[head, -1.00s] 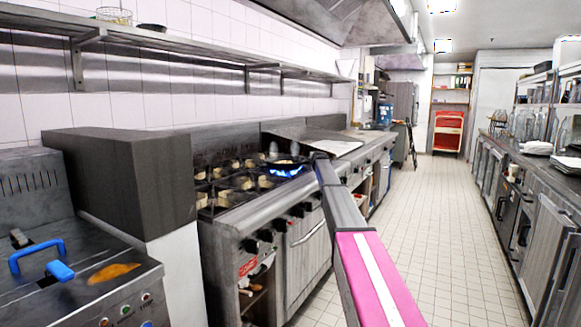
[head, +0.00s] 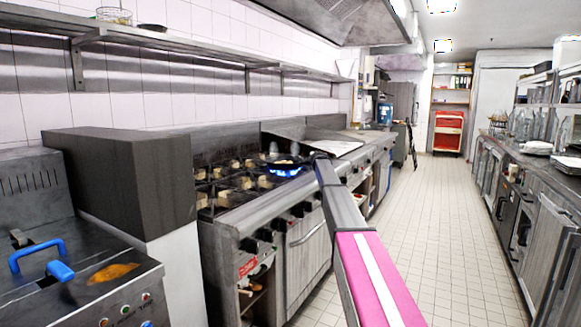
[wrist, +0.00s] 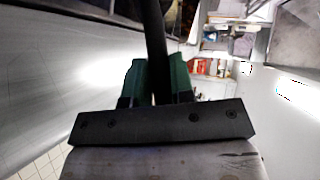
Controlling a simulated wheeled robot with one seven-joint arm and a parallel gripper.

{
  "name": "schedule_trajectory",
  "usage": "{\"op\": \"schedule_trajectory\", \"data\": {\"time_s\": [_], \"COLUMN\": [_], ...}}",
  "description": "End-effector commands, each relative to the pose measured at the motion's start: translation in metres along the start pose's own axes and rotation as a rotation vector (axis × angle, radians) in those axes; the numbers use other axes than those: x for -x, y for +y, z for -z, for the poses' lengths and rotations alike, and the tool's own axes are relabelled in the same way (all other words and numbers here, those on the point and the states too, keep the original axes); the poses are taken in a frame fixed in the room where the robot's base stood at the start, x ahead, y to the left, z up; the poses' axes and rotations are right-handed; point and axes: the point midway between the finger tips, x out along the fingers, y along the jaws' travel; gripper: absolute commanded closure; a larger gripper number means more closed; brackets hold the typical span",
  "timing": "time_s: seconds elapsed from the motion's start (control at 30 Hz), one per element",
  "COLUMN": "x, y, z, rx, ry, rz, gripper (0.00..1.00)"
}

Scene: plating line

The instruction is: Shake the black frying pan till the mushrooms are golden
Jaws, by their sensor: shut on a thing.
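The black frying pan (head: 287,160) is on the stove over a lit blue flame, at the near right burners in the head view. Pale golden pieces, the mushrooms (head: 285,162), lie in it, too small to judge their browning well. My gripper (wrist: 162,82) has green fingers shut on a dark bar, the pan's handle (wrist: 152,35), in the wrist view. In the head view the gripper's end is by the pan's right side, and its fingers are hard to make out. The pan's bowl is not clear in the wrist view.
The stove (head: 232,190) has several other burners to the left of the pan. A dark block-shaped unit (head: 120,180) and a fryer with blue handles (head: 80,280) stand at the left. The tiled aisle (head: 430,230) is clear, with a counter (head: 530,190) on the right.

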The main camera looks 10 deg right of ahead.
Motion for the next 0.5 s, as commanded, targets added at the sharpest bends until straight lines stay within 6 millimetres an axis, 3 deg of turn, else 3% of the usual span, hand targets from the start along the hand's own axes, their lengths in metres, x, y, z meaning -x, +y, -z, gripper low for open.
{"op": "schedule_trajectory", "data": {"time_s": [0.33,0.43,0.47,0.5], "x": [0.002,0.031,0.031,0.017], "y": [-0.002,0.009,0.009,0.004], "z": [0.001,0.031,0.033,0.021], "rx": [-0.004,-0.007,-0.005,-0.003], "ry": [0.001,0.005,0.003,-0.002], "rz": [0.005,0.005,0.004,0.004], "gripper": [1.00,1.00,1.00,1.00]}}
